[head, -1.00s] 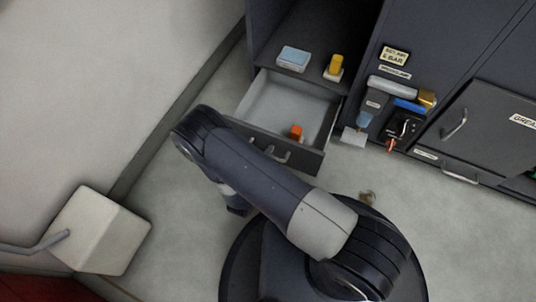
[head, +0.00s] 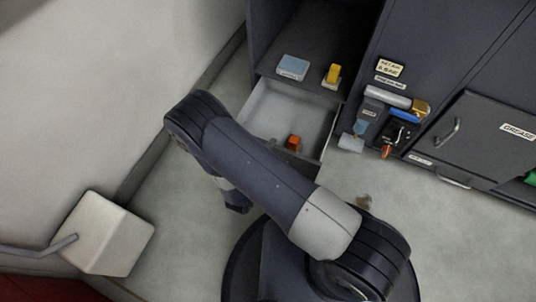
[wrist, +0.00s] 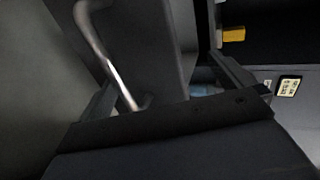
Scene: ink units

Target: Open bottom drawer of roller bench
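A low grey drawer (head: 262,110) stands pulled out of the dark bench unit (head: 335,28), with an orange item (head: 293,143) inside. My arm covers most of its dark front, and its handle is hidden in the head view. In the wrist view a bar handle (wrist: 108,58) on a dark panel shows at upper left. My gripper (wrist: 168,88) is open there, its two fingers apart. The handle's lower end appears between them, nearer the left finger; I cannot tell whether they touch. In the head view the gripper is mostly hidden behind my arm.
A blue box (head: 292,67) and a yellow item (head: 332,75) sit in the open compartment above the drawer. A "GREASE" cabinet door (head: 480,135) is at right. A pale block (head: 103,235) stands at lower left.

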